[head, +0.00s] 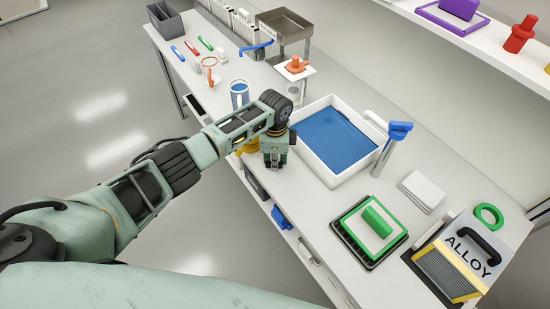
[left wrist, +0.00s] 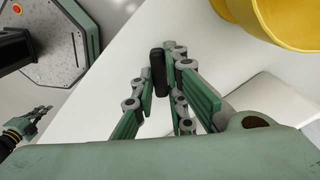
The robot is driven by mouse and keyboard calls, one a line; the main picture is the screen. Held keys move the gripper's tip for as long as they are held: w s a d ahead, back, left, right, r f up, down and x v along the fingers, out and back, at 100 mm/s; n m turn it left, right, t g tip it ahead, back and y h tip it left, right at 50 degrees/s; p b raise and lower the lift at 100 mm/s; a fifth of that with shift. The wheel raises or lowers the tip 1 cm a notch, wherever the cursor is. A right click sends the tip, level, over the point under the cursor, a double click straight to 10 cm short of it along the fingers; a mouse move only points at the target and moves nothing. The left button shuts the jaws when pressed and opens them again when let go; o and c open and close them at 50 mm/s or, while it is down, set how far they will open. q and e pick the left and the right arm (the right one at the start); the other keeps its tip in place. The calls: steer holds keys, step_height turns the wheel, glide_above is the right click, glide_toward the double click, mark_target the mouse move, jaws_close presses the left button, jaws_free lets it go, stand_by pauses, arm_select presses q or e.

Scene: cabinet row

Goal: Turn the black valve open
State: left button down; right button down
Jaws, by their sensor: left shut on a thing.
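My left gripper (head: 274,160) is pointed down at the near edge of the bench, left of the white basin. In the left wrist view its fingers (left wrist: 160,85) are shut on a small upright black piece, which I take to be the handle of the black valve (left wrist: 158,72). The rest of the valve is hidden, and in the head view the gripper covers it. My right gripper (left wrist: 38,117) shows small at the left of the left wrist view, away from the bench; its jaw state is unclear.
A yellow rounded object (head: 248,147) stands close beside my left gripper. The white basin (head: 310,163) with blue liquid is just right. A green block on a tray (head: 372,226) lies further right.

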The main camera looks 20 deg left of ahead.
arm_select(q)
steer(key=n+p, duration=0.1)
steer(key=n, duration=0.3)
steer(key=shift+r+n+p, duration=0.15)
steer(key=shift+n+p, duration=0.15)
steer(key=shift+p, duration=0.1)
steer(key=shift+w+a+n+p, duration=0.15)
steer(key=shift+n+p, duration=0.35)
steer(key=shift+n, duration=0.9)
steer(key=c, duration=1.8)
jaws_free()
steer(key=shift+o, duration=0.2)
step_height(320, 180, up, 12)
